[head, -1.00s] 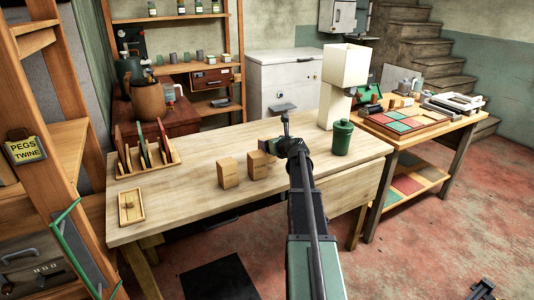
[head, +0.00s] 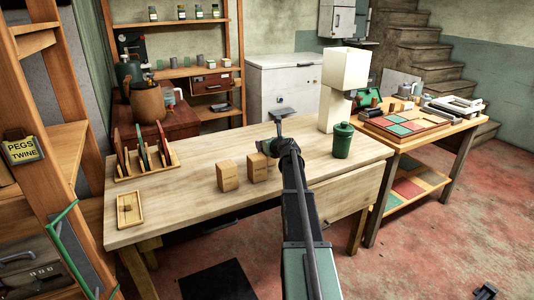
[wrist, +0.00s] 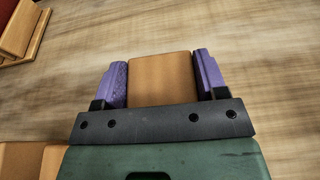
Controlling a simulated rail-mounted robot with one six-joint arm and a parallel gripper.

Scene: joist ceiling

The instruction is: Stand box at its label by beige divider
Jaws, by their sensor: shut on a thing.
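In the wrist view my gripper (wrist: 161,72) has its two purple fingers against the sides of a tan box (wrist: 160,82). The wood tabletop shows beyond the box; whether the box touches it I cannot tell. In the head view my gripper (head: 266,146) is at mid-table, mostly hidden by my wrist, and I cannot make out the held box there. A wooden rack (head: 150,165) with several upright dividers stands at the table's left. I cannot tell for sure which divider is beige, nor read any label. The rack's corner shows at the upper left of the wrist view (wrist: 25,32).
Two tan boxes, one left (head: 228,176) and one right (head: 257,167), stand upright near my gripper. A small wooden tray (head: 130,208) lies front left. A green canister (head: 342,140) and a cream lamp (head: 347,72) stand on the right. The table's left-middle is clear.

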